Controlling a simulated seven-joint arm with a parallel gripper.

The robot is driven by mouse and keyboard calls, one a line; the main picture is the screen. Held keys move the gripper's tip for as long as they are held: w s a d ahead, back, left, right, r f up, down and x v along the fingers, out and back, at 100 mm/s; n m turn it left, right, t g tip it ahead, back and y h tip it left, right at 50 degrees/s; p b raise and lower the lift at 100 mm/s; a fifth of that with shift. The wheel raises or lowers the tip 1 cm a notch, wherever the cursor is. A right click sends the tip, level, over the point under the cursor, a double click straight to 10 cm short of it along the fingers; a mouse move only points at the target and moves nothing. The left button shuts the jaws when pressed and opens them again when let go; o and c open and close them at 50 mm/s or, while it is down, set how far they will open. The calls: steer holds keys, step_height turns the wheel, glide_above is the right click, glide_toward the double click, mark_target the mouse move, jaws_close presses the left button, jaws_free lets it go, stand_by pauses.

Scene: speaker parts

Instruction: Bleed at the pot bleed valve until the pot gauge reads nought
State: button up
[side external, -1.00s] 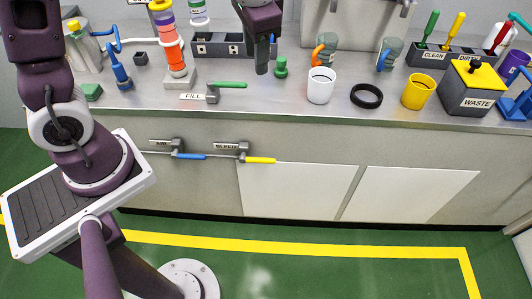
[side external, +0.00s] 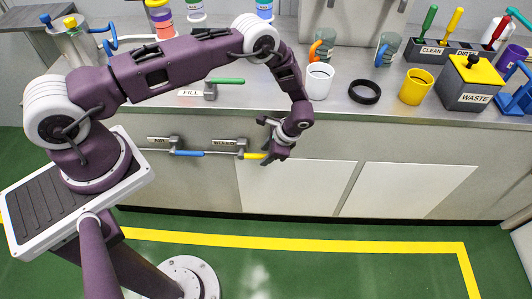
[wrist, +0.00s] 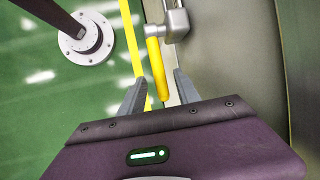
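The bleed valve (side external: 242,146) is on the bench front beside a label that seems to read BLEED. Its yellow lever (side external: 252,156) points right, roughly level. My gripper (side external: 263,142) is at the lever's free end, fingers apart. In the wrist view, the yellow lever (wrist: 156,66) reaches between the two open fingers of my gripper (wrist: 160,88), with gaps at both sides. The grey valve body (wrist: 175,22) is beyond. A pot-like vessel (side external: 75,45) with a blue hose stands at the bench's left, partly behind my arm. No gauge reading can be made out.
The air valve's blue lever (side external: 188,153) is left of the bleed lever. The FILL valve's green lever (side external: 226,81) is on the bench top. A white cup (side external: 318,82), black ring (side external: 364,92) and yellow cup (side external: 416,88) stand above.

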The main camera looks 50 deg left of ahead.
steer(key=shift+f, duration=0.15)
jaws_close()
stand_by(1.4)
